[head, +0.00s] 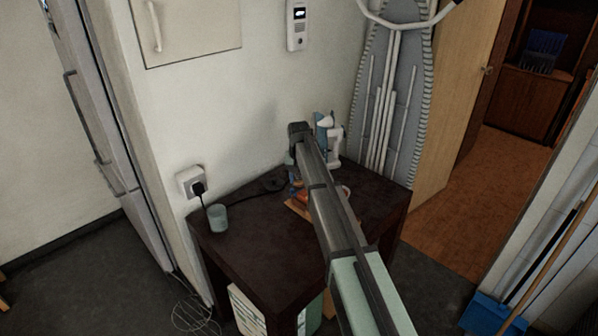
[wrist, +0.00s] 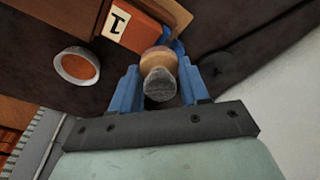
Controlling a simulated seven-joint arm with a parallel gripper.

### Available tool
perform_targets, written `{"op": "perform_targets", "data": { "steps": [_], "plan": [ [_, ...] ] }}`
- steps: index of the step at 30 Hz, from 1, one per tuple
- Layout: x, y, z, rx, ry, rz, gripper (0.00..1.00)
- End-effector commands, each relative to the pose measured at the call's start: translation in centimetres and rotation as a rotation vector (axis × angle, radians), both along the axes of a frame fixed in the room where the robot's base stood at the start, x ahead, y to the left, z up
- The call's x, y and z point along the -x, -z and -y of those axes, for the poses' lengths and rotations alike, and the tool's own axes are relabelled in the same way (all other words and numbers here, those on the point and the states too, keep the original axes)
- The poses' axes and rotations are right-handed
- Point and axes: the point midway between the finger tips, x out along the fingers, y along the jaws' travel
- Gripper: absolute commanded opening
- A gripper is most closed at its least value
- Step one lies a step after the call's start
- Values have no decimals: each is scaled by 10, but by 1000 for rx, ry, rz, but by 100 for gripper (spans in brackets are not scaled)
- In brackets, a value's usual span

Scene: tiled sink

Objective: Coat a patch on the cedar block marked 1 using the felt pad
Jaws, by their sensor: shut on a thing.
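My gripper (wrist: 160,82) is shut on the felt pad (wrist: 158,84), with one blue finger on each side. The pad has a tan, wood-coloured part and a rounded grey end facing the wrist camera. Beyond it lies the cedar block (wrist: 112,42), with a "1" label (wrist: 116,23) and an orange face near the pad. I cannot tell whether the pad touches the block. A round dish (wrist: 57,66) with orange inside stands left of the pad. In the head view my arm covers much of the work area; the orange-brown block (head: 297,208) shows beside it.
A black cable runs from the wall socket (head: 191,183). The front left of the tabletop is clear.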

Motion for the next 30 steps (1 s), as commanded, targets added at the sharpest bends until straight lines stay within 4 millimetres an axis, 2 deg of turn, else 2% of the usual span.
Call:
{"op": "perform_targets", "data": {
  "steps": [8,30],
  "plan": [
    [5,28,4,0,1,-1,21],
    [53,27,52,0,1,0,21]
  ]
}}
